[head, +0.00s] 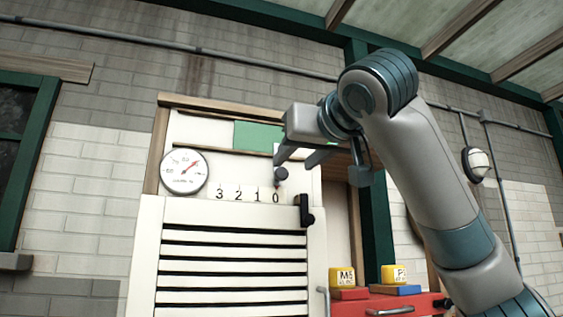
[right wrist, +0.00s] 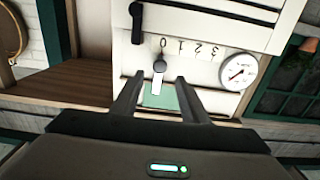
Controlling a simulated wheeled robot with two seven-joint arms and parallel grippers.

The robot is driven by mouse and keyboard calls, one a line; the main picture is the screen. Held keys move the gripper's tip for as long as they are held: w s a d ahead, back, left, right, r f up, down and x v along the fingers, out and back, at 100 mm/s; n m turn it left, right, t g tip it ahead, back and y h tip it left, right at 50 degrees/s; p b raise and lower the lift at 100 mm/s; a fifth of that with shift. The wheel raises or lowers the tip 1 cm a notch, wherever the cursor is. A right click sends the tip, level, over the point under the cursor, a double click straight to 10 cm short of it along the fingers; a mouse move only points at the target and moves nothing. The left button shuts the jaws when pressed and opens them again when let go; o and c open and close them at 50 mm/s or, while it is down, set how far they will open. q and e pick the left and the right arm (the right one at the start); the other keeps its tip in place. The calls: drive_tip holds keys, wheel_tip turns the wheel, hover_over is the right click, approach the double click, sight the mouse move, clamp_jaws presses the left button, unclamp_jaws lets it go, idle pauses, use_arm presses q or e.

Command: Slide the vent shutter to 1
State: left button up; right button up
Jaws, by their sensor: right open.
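The vent shutter's dark round knob (head: 281,174) sits at the right end of the 3 2 1 0 scale (head: 247,195), by the 0. In the right wrist view the knob (right wrist: 159,65) shows beside the 0, with a pale strip at its base. A green panel (head: 258,135) shows in the vent area above the scale. My right gripper (head: 293,164) is open in front of the knob. In the right wrist view its fingers (right wrist: 158,84) stand on either side of the knob's line, with nothing held. I cannot tell whether they touch it. My left gripper is out of view.
A round dial gauge (head: 184,171) is left of the scale. A wooden post borders the panel.

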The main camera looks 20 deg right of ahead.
sight(283, 171)
drive_tip(key=w+p, duration=0.4)
drive_tip(key=w, duration=0.4)
drive_tip(key=shift+a+r, duration=0.1)
drive_tip(key=shift+w+p, duration=0.4)
drive_tip(key=shift+w, duration=0.15)
